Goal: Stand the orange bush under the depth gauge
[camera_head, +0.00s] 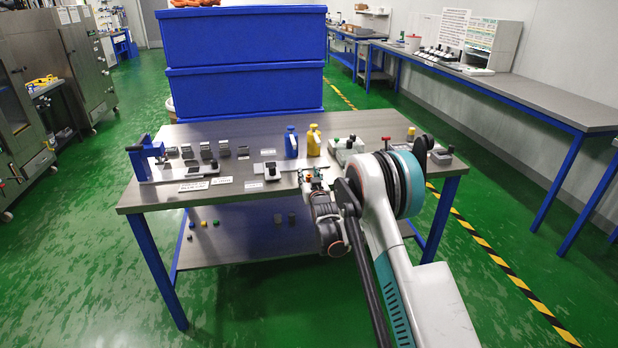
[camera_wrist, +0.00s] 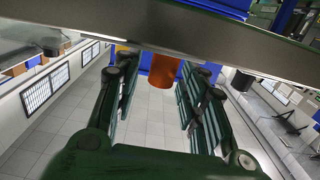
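The orange bush (camera_wrist: 164,69) shows in the wrist view as a short cylinder between the ends of my gripper's fingers (camera_wrist: 166,68). A gap shows on its left, so my gripper looks open around or just behind it. In the head view my gripper (camera_head: 308,180) is low over the table's front middle, with a small orange spot of the bush (camera_head: 308,177) at its tip. A blue upright frame on a long grey base, which looks like the depth gauge (camera_head: 146,158), stands at the table's left end. Nothing orange shows under it.
The grey table (camera_head: 235,128) carries several dark blocks (camera_head: 206,150), white label cards (camera_head: 194,186), a grey plate with a dark block (camera_head: 271,170), a blue jug (camera_head: 291,142) and a yellow jug (camera_head: 313,140). A white-and-green device (camera_head: 346,147) stands right. Blue bins (camera_head: 245,60) rise behind.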

